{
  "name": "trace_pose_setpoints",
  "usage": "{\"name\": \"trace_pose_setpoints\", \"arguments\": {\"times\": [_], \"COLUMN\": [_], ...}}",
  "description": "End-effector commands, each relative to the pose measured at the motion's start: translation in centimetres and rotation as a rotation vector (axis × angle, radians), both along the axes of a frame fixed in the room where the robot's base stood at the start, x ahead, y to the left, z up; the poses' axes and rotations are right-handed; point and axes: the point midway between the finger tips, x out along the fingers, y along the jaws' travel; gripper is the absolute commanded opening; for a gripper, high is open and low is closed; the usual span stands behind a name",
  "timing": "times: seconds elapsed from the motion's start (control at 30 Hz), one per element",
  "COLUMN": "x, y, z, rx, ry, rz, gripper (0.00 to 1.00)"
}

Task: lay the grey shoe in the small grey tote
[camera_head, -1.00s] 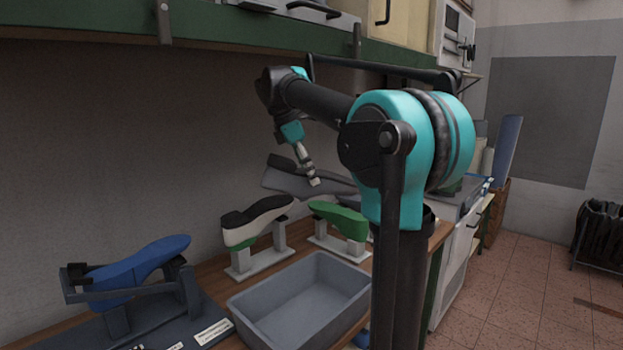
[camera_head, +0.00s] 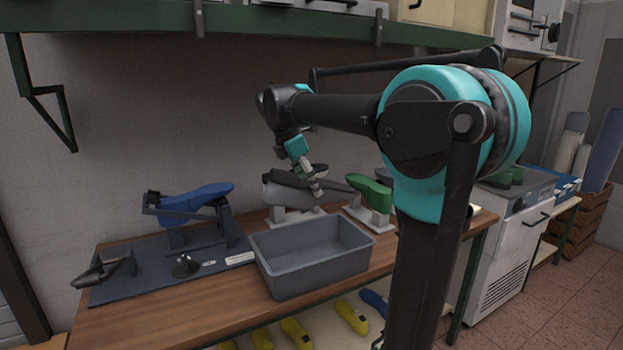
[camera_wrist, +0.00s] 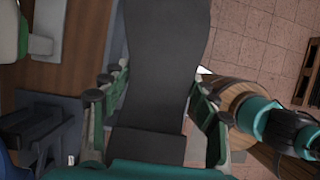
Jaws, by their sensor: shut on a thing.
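The grey shoe (camera_head: 285,196) is held up in my gripper (camera_head: 316,190), above the bench. In the head view it shows just above the back rim of the small grey tote (camera_head: 313,274), in front of a stand. In the wrist view a broad dark grey face of the shoe (camera_wrist: 165,50) lies between the two fingers of my gripper (camera_wrist: 160,90), which are shut on it. The tote stands upright on the bench and its visible inside is empty. How high the shoe is over the tote is hard to tell.
A blue shoe (camera_head: 195,201) sits on a dark fixture left of the tote. A green shoe (camera_head: 371,190) stands on a white stand behind right. Another white stand (camera_head: 293,217) is partly hidden behind the grey shoe. Yellow shoes (camera_head: 297,333) lie below the bench. A green shelf (camera_head: 290,27) hangs above.

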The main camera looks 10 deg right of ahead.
Motion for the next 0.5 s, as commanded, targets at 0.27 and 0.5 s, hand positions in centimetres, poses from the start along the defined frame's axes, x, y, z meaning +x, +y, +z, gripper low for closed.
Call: {"name": "trace_pose_setpoints", "arguments": {"times": [0.27,0.5], "x": [0.0,0.0], "y": [0.0,0.0], "z": [-2.4,-4.0], "rx": [0.000,0.000], "ry": [0.000,0.000], "rz": [-0.001,-0.001], "gripper": [0.18,0.18]}}
